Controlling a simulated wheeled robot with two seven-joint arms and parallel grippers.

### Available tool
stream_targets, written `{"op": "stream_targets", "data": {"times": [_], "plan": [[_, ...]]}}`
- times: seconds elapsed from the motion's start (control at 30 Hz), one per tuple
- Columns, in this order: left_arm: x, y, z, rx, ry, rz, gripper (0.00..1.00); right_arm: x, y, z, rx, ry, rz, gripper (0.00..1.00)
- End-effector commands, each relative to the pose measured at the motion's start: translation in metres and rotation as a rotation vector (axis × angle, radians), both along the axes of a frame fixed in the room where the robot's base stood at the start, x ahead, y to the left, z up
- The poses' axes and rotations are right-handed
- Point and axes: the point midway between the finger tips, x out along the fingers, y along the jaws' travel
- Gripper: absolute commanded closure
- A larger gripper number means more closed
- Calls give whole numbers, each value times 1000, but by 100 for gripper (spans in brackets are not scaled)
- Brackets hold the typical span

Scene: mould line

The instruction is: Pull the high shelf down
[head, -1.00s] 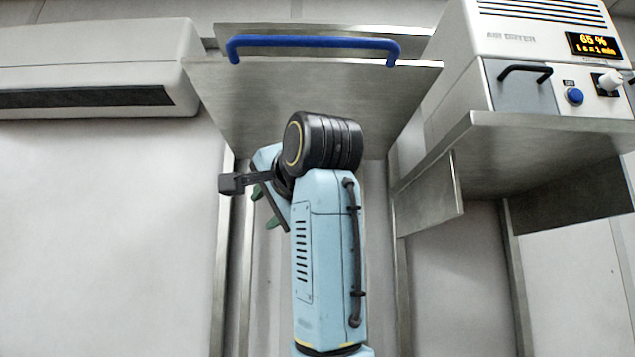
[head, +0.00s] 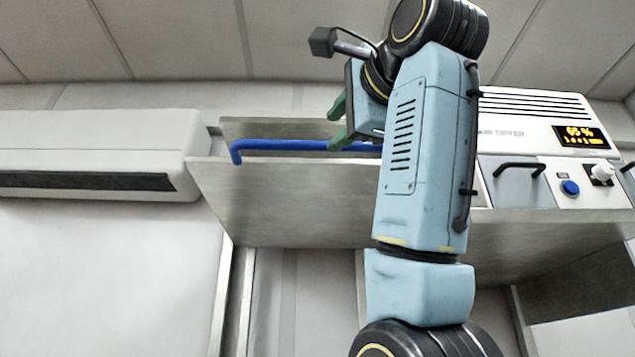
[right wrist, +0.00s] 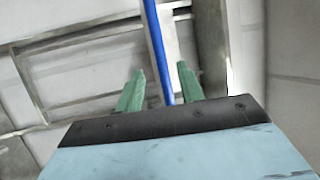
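The high shelf (head: 290,200) is a grey metal board with a blue bar handle (head: 275,146) along its front edge. My right gripper (head: 335,122) is raised at the handle's level, right of the handle's middle, with green fingers apart. In the right wrist view the blue handle (right wrist: 155,45) runs away between the open fingertips of the gripper (right wrist: 160,78). I cannot tell whether the fingers touch it. My arm hides the right end of the handle and shelf. My left gripper is not in view.
A white wall unit (head: 90,150) hangs on the left. The wall below the left unit is clear.

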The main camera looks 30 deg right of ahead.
Motion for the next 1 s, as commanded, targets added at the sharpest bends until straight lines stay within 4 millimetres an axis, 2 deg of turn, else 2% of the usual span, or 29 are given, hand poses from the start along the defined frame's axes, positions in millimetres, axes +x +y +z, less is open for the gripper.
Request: {"op": "stream_targets", "data": {"times": [0.03, 0.2, 0.4, 0.8, 1.0], "plan": [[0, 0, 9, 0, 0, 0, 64, 12, -2, 5, -1, 4, -2, 62], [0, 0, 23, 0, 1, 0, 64, 45, -7, 11, -1, 4, -2, 62], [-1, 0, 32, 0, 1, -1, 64, 69, -11, 14, -1, 2, -1, 62], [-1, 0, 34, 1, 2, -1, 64, 77, -12, 14, -2, 0, 0, 62], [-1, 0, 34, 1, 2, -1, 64, 77, -12, 14, -2, 0, 0, 87]]}}
